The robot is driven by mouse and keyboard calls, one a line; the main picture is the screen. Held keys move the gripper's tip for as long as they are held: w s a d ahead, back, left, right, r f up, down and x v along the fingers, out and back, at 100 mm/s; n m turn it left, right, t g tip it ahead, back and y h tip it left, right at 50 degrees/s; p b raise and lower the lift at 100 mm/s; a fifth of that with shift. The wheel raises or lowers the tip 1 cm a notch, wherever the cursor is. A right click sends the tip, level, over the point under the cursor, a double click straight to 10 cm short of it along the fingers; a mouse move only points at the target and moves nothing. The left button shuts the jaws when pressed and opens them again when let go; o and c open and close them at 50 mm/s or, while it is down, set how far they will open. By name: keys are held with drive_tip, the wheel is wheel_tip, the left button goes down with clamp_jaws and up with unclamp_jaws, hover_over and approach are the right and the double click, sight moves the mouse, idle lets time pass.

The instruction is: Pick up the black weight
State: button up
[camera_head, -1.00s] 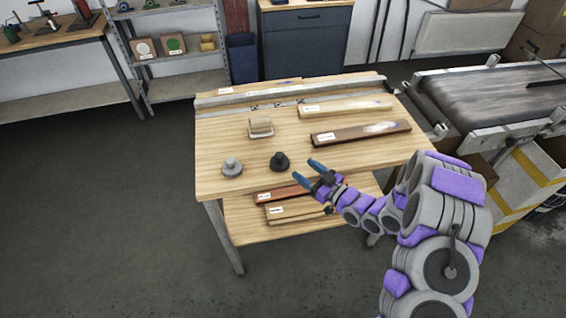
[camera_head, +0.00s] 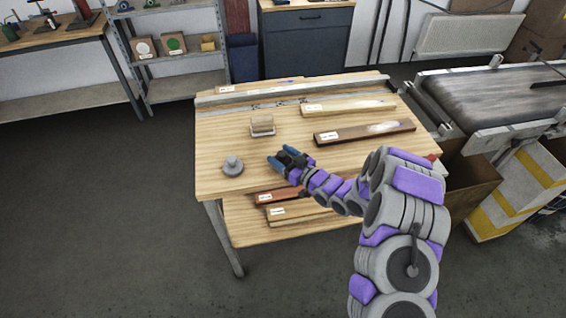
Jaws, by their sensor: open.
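The black weight (camera_head: 284,158) is mostly hidden by my gripper (camera_head: 280,156) on the wooden table. A dark patch shows between the two blue fingers, which are open and reach in from the right at the weight's place. I cannot tell whether the fingers touch it. A grey weight (camera_head: 233,166) with a knob on top stands upright on the table to the left of my gripper, apart from it.
A small tan block on a pale tray (camera_head: 263,130) sits just behind my gripper. Long boards, one pale (camera_head: 350,107) and one dark brown (camera_head: 364,132), lie at the back right. A lower shelf (camera_head: 250,231) holds more boards. The conveyor (camera_head: 490,95) stands at right.

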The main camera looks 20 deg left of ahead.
drive_tip(key=shift+x, duration=1.2)
drive_tip(key=shift+d+r, duration=0.1)
drive_tip(key=shift+d, duration=0.3)
drive_tip(key=shift+s+d+r, duration=0.1)
drive_tip(key=shift+d, duration=0.15)
drive_tip(key=shift+c, duration=1)
drive_tip(key=shift+a, duration=0.5)
drive_tip(key=c, duration=0.6)
drive_tip(key=shift+d, duration=0.15)
clamp_jaws()
